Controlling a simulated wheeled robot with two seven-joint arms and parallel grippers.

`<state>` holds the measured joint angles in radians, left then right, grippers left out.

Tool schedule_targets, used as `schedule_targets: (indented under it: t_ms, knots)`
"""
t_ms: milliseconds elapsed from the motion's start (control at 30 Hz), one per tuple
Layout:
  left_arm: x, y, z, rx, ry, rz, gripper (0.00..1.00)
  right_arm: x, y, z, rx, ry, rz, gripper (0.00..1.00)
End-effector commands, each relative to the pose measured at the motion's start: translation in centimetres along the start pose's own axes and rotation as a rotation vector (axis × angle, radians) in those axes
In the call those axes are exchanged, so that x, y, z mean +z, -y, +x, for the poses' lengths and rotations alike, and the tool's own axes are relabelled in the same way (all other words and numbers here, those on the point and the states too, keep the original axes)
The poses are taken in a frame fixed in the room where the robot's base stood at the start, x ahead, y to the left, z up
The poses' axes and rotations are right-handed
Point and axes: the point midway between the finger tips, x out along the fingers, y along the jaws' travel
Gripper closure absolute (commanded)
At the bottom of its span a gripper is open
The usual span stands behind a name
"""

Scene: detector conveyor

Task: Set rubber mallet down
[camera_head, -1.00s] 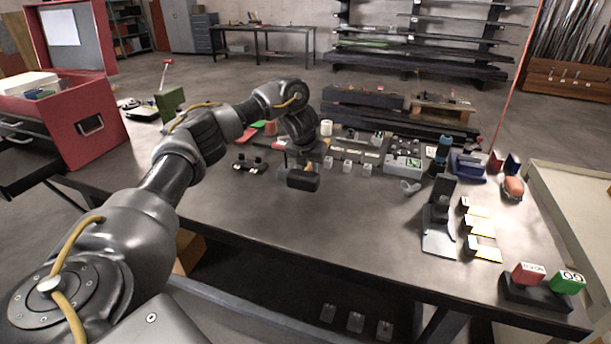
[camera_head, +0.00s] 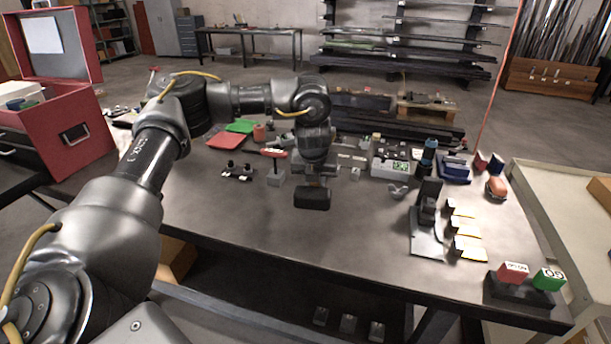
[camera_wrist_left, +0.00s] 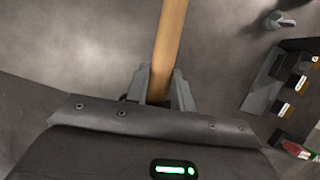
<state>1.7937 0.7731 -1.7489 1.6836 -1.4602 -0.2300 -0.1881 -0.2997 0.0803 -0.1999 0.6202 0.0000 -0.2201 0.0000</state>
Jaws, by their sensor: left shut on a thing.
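The rubber mallet has a black block head (camera_head: 312,197) and a pale wooden handle, which shows in the left wrist view (camera_wrist_left: 170,38). My left gripper (camera_head: 316,176) points down over the middle of the workbench, with the mallet head on its near side. In the left wrist view, the fingers of my left gripper (camera_wrist_left: 160,90) are closed on both sides of the handle. The mallet head lies out of that view. I cannot tell whether the head touches the bench top (camera_head: 240,215). My right gripper is not in view.
Small parts and a red-handled tool (camera_head: 274,153) lie behind the mallet. A red toolbox (camera_head: 72,135) is at the left. The front middle of the bench is clear.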

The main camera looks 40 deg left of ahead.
Motion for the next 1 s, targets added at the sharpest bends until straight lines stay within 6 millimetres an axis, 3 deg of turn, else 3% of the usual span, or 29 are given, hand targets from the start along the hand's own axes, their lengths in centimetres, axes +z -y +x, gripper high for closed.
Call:
schedule_targets:
  t_ms: [267,433,700,833,1000]
  knots:
    - [-4.3,4.9,-3.7,0.199,0.013,-0.459,1.0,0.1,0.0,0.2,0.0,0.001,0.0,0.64]
    - [-7.8,6.8,-6.7,0.38,0.015,-0.908,1.0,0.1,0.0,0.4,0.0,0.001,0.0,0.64]
    - [-12.7,7.4,-12.3,0.704,-0.001,-1.703,1.0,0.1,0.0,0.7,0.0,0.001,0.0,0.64]
    - [-14.1,7.3,-14.2,0.81,-0.005,-1.952,1.0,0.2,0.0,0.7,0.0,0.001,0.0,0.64]
    - [-15.0,7.1,-15.6,0.881,-0.004,-2.126,1.0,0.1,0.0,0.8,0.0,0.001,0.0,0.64]
